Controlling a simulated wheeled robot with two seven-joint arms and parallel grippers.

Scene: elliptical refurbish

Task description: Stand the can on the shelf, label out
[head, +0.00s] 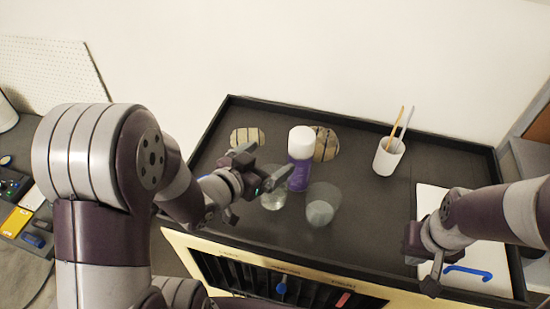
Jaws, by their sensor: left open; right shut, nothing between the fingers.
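A purple can (299,174) with a white cap stands upright on the dark, rimmed top (365,240). No separate shelf can be made out for certain. I cannot read a label on the can. My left gripper (264,180) is open just left of the can, its fingers near the can's lower side; I cannot tell whether they touch it. Part of a clear glass (273,201) shows below these fingers. My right gripper (424,268) is shut and empty at the right, over the edge of a white sheet.
A translucent cup (321,208) stands right of the can. Striped stone-like pieces (326,144) lie behind it. A white cup (389,158) holds two sticks. A white sheet (430,200) with a blue hook-shaped item (468,271) lies at right. A slotted rack (260,279) is in front.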

